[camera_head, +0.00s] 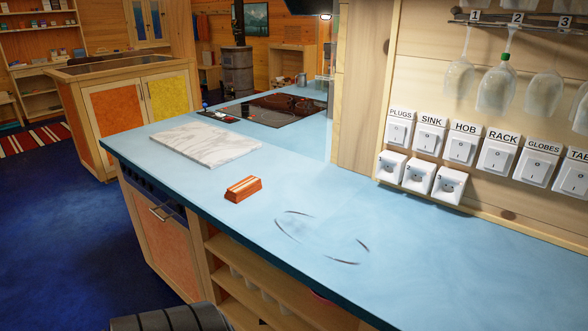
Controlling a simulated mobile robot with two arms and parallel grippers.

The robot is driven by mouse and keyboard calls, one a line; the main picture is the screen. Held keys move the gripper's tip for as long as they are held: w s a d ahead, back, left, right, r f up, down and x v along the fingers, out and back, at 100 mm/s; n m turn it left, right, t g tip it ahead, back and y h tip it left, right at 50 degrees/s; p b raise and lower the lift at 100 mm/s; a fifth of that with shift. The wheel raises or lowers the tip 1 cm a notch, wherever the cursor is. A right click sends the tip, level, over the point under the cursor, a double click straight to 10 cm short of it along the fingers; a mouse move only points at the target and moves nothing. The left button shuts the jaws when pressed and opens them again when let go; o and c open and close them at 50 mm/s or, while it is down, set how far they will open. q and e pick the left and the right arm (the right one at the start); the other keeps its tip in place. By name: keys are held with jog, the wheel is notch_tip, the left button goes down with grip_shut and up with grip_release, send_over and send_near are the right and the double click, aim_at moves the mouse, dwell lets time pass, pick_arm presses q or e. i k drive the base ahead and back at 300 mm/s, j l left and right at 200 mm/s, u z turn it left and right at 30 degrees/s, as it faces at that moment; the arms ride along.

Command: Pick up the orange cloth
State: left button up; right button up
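The orange cloth (243,189) looks like a small, folded, block-shaped bundle with pale stripes. It lies on the blue countertop (330,215), near the front edge, just in front of a marble board. Nothing covers it. Neither of my grippers shows in the head view, so whether they are open or shut is hidden. A dark ribbed part at the bottom left edge appears to be mine.
A white marble board (205,143) lies behind the cloth, with a black hob (275,109) farther back. Labelled switches (463,147) and hanging glasses (499,84) line the right wall. Dark curved marks (322,238) are on the counter, which is otherwise clear at right.

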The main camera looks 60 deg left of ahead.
aim_at(236, 193)
jog(key=k+l+u, duration=0.2)
jog(key=u, duration=1.5)
jog(key=l+u, duration=0.1)
jog(key=u, duration=0.35)
jog(key=j, duration=0.15)
jog(key=i+z, duration=0.1)
